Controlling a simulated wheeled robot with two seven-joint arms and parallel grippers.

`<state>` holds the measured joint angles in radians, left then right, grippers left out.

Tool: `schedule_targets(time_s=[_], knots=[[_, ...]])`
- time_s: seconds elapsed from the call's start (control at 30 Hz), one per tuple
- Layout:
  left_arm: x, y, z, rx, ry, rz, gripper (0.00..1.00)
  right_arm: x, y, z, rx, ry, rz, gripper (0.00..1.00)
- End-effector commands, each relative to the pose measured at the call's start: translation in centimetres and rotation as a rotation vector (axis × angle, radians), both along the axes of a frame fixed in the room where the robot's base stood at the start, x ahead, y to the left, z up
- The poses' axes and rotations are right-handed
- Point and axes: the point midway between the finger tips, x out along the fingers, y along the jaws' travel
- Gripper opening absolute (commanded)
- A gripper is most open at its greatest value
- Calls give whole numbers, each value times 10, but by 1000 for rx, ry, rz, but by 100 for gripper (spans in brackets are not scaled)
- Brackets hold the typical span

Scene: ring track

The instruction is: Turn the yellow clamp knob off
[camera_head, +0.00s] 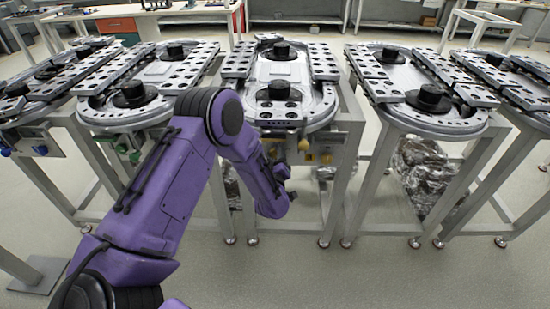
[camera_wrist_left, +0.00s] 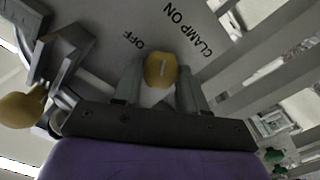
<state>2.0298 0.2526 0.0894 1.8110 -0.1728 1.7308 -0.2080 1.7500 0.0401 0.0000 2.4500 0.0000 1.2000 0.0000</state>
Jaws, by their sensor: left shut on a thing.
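The yellow clamp knob (camera_wrist_left: 160,70) is in the middle of the left wrist view, on a grey plate (camera_wrist_left: 165,30) with the words "OFF" and "CLAMP ON". Its pale mark points between the fingers and the lettering. My left gripper (camera_wrist_left: 159,88) is shut on the knob, one finger on each side. In the head view, my purple left arm reaches down to the front of the middle ring track (camera_head: 290,122), and its wrist hides the gripped knob. My right gripper is not in view.
Another yellow knob (camera_wrist_left: 22,110) stands close at the left of the wrist view. Green knobs (camera_wrist_left: 275,156) are at its lower right. Table legs (camera_head: 340,195) flank the work spot. The floor in front is open.

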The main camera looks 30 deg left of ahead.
Motion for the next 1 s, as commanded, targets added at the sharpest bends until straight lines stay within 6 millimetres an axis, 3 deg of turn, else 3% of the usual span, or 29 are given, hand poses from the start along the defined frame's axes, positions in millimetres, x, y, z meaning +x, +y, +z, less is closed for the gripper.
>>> schedule_targets(time_s=[1.0], knots=[[-1, 1, -5, -752, -459, 0, 11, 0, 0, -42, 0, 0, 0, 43]])
